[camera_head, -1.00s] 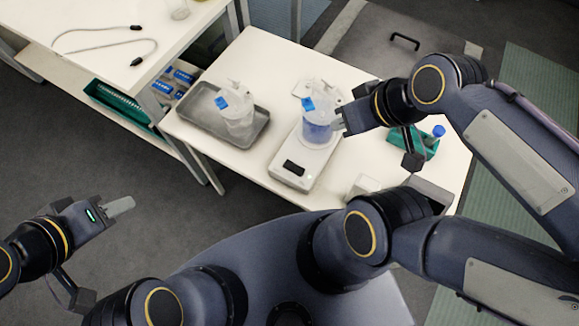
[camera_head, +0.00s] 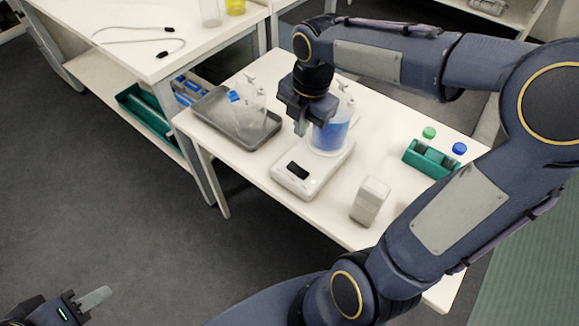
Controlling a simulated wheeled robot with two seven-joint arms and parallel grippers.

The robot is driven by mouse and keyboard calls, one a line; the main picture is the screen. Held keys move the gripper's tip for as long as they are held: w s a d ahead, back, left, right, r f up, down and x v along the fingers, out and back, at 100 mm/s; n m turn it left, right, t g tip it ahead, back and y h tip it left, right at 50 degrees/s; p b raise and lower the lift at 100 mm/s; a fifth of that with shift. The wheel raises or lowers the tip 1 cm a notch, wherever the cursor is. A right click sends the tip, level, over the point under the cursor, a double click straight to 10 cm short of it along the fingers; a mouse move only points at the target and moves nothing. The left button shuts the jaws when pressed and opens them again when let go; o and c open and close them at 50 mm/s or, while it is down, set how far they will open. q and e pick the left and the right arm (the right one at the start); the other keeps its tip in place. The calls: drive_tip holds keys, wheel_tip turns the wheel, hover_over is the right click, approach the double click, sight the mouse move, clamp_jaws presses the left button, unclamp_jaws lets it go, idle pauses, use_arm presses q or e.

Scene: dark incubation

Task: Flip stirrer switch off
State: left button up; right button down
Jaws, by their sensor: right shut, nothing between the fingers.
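The white stirrer (camera_head: 293,182) stands on the white table, with a dark display on its front panel. A vessel with blue liquid (camera_head: 331,136) sits on top of it; its upper part is partly hidden by my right arm. My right gripper (camera_head: 300,130) is shut and empty, pointing down just left of the vessel and above the stirrer. Whether it touches the vessel I cannot tell. The switch is too small to make out. My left gripper (camera_head: 95,298) is at the bottom left over the floor, far from the stirrer; its fingers look close together.
A grey metal tray (camera_head: 213,122) with a clear vessel (camera_head: 247,104) is left of the stirrer. A small white box (camera_head: 370,200) and a green rack (camera_head: 431,159) with capped bottles are right of it. Another table (camera_head: 125,45) with a cable is at upper left.

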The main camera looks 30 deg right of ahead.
sight(292, 167)
drive_tip(key=shift+f, duration=0.1)
drive_tip(key=f, duration=0.4)
drive_tip(key=w+f+b, duration=0.1)
drive_tip(key=f, duration=0.4)
drive_tip(key=f+b, duration=0.1)
drive_tip(key=f, duration=0.3)
drive_tip(key=shift+w+a+f, duration=0.3)
drive_tip(key=shift+w+a, duration=0.05)
drive_tip(key=shift+w, duration=0.05)
